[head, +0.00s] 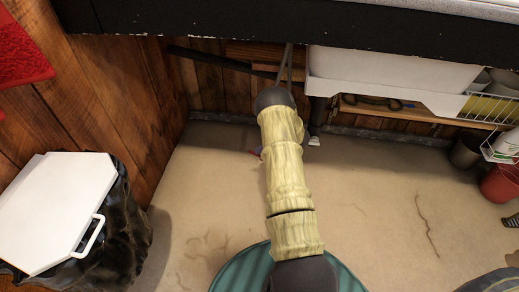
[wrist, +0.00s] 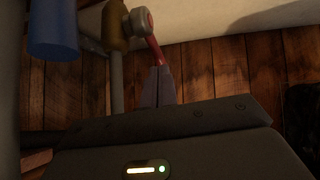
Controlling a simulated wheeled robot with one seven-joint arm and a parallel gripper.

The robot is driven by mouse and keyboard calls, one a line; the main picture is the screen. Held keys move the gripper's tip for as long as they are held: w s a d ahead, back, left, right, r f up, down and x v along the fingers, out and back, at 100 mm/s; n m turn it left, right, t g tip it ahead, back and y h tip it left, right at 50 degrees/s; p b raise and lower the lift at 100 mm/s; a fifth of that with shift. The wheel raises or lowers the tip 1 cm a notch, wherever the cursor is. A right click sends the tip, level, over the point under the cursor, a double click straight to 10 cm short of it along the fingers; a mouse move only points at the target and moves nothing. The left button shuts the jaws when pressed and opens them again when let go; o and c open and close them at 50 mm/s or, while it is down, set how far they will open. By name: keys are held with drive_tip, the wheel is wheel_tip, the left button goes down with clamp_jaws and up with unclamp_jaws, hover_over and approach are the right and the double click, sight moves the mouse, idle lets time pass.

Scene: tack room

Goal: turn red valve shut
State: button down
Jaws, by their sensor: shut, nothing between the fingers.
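In the wrist view a red valve lever (wrist: 155,46) runs down from the round end of a brass-coloured valve body (wrist: 115,28) on a grey vertical pipe (wrist: 117,80). My gripper (wrist: 158,70) is shut and empty. Its fingertips are at the lower end of the red lever; I cannot tell whether they touch it. A blue cylinder-shaped part (wrist: 53,35) hangs to the left of the valve. In the head view my arm reaches under the dark-edged counter, and the valve and gripper cannot be made out there.
The dark counter edge (head: 230,18) overhangs the arm. A white basin (head: 390,75) and a wooden shelf (head: 425,113) are to the right. A bin with a white lid (head: 55,205) stands at left, a red bucket (head: 500,184) at far right. The middle floor is mostly clear.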

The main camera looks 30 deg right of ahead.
drive_tip(key=a+r+p+v, duration=0.1)
drive_tip(key=p+v, duration=0.5)
drive_tip(key=v, duration=0.6)
drive_tip(key=shift+d, duration=0.2)
drive_tip(key=c, duration=2.1)
unclamp_jaws()
drive_tip(key=shift+w, duration=0.15)
